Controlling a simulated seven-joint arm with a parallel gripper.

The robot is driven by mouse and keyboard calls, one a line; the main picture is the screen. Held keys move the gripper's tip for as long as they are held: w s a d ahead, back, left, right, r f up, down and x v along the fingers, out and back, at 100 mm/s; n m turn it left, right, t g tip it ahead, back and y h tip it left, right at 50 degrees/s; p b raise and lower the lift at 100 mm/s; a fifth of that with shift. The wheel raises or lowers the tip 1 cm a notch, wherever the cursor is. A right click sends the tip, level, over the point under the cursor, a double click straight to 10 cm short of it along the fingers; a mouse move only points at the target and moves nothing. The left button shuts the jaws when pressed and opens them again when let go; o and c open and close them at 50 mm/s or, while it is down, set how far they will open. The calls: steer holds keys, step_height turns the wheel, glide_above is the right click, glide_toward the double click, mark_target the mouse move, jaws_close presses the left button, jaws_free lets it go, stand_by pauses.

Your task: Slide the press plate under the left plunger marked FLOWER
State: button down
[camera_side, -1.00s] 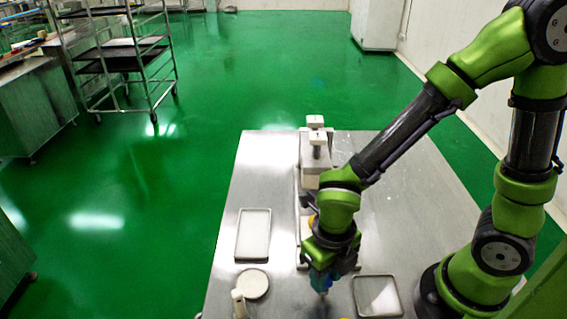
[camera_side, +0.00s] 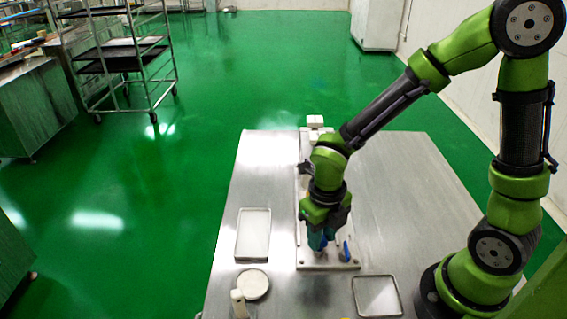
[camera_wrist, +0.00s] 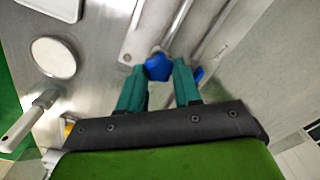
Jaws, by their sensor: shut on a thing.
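My gripper (camera_side: 318,243) is over the front part of the white machine base (camera_side: 312,262). In the wrist view its two teal fingers (camera_wrist: 158,69) close around a blue knob-like piece (camera_wrist: 157,66). A second blue piece (camera_wrist: 197,76) shows just right of the right finger, and a blue piece (camera_side: 347,251) stands right of my gripper in the side view. I cannot make out the press plate itself or which blue piece belongs to it. White blocks (camera_side: 314,122) at the machine's back end show above my arm. The plungers and the FLOWER mark are hidden or unreadable.
A white-lined tray (camera_side: 253,235), a round white disc (camera_side: 252,284) and a white-handled tool (camera_side: 239,303) lie left of the machine. A framed tray (camera_side: 377,296) lies front right. The steel table (camera_side: 410,200) is clear to the machine's right.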

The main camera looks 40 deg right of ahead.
steer(key=w+d, duration=0.5)
steer(key=shift+r, duration=0.1)
steer(key=c, duration=0.8)
jaws_free()
steer(key=shift+a, duration=0.1)
steer(key=shift+s, duration=0.1)
steer(key=shift+r, duration=5.95)
